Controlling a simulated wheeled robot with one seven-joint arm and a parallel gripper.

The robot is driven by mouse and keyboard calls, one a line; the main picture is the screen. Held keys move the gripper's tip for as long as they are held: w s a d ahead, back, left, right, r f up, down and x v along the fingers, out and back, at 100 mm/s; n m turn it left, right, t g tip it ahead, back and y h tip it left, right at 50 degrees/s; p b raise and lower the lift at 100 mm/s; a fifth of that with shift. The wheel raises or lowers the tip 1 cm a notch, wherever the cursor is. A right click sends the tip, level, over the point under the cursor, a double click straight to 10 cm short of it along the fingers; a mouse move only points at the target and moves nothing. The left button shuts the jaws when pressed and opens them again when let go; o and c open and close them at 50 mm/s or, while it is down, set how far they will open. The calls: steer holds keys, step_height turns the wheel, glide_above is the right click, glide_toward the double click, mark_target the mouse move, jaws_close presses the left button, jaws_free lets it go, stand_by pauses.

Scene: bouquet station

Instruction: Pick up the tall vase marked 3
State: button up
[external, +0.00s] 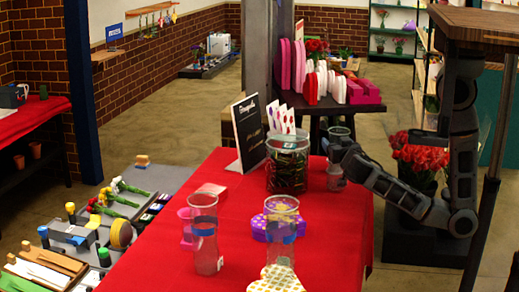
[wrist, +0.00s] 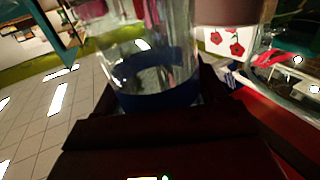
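A tall clear vase (wrist: 150,50) with a blue band stands close in front of my gripper in the wrist view. In the external view this vase (external: 336,184) is at the far right edge of the red table, partly hidden by my gripper (external: 342,153). The dark fingers (wrist: 158,103) lie close on both sides of the blue band; whether they press on it I cannot tell. Another tall clear vase (external: 205,258) stands at the table's front left. A third (external: 282,232), with a blue band, stands front centre. No number is readable on any vase.
A wide glass jar (external: 287,170) and a black sign (external: 249,132) stand left of my gripper on the red table (external: 160,262). Patterned boxes (external: 275,279) sit near the front. Red flowers (external: 420,158) are behind my arm at right.

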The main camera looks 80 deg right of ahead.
jaws_close()
stand_by(0.5)
steer(key=shift+r, duration=0.15)
